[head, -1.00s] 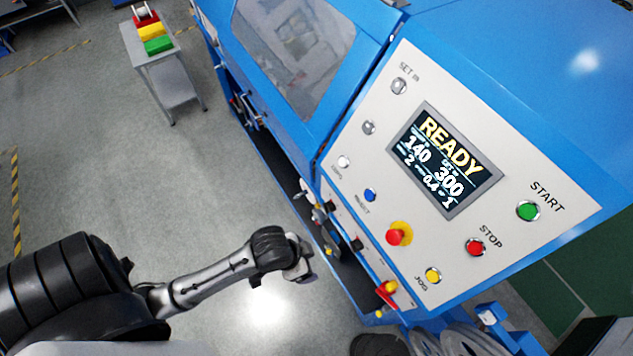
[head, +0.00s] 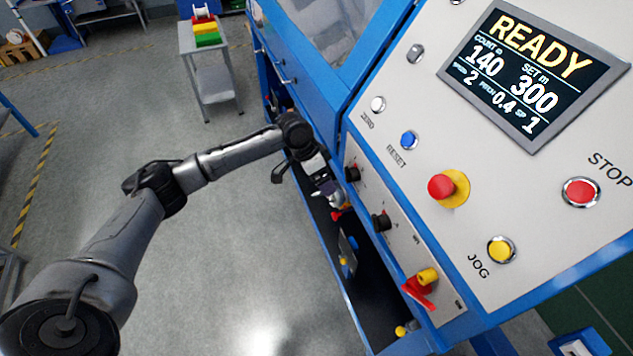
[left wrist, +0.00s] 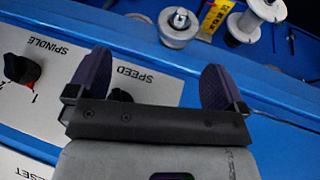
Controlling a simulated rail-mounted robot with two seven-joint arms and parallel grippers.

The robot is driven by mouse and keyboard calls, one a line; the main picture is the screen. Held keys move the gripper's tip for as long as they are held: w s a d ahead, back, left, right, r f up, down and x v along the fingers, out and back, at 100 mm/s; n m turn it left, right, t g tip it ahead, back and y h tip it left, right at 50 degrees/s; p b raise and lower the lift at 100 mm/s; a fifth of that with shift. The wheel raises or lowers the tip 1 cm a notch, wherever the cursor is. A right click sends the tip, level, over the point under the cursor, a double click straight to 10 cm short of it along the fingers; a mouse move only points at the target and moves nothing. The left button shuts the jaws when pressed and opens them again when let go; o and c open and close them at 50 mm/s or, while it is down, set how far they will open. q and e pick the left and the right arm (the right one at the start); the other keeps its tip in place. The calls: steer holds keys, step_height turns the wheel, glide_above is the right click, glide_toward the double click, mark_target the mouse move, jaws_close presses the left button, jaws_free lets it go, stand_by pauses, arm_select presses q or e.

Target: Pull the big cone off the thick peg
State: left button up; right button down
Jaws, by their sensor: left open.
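My left gripper (left wrist: 156,62) is open and empty, with its two dark purple fingers well apart. In the head view the left gripper (head: 326,188) hangs beside the blue machine's front, by the knobs. In the left wrist view a pale flanged wheel on a metal pin (left wrist: 178,26) stands beyond the fingers, on a blue surface. A white spool-shaped piece (left wrist: 244,27) is to its right, with another pale round piece (left wrist: 268,8) at the top edge. I cannot tell which of these is the big cone or the thick peg. My right gripper is not in view.
The panel with black knobs (left wrist: 22,68) is close below the gripper. A red emergency button (head: 441,187) and a red-and-yellow switch (head: 420,287) project from the machine. A dark trough (head: 375,300) runs along its lower front. Open floor lies left.

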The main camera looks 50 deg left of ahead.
mark_target(336, 196)
arm_select(q)
steer(key=shift+n, duration=0.4)
steer(key=w+f+b, duration=0.1)
steer(key=f, duration=0.2)
steer(key=w+f+b, duration=0.1)
steer(key=f+b, duration=0.1)
steer(key=f, duration=0.1)
steer(key=w+d+f+b, duration=0.1)
steer(key=w+f, duration=0.1)
steer(key=f, duration=0.1)
steer(key=shift+d+f+b, duration=0.1)
steer(key=shift+f+b, duration=0.2)
steer(key=shift+x, duration=1.1)
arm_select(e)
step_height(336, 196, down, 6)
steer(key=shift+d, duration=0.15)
arm_select(q)
steer(key=shift+w, duration=0.1)
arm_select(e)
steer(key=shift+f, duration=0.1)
arm_select(q)
steer(key=c, duration=1)
steer(key=shift+r, duration=0.1)
steer(key=shift+c, duration=0.4)
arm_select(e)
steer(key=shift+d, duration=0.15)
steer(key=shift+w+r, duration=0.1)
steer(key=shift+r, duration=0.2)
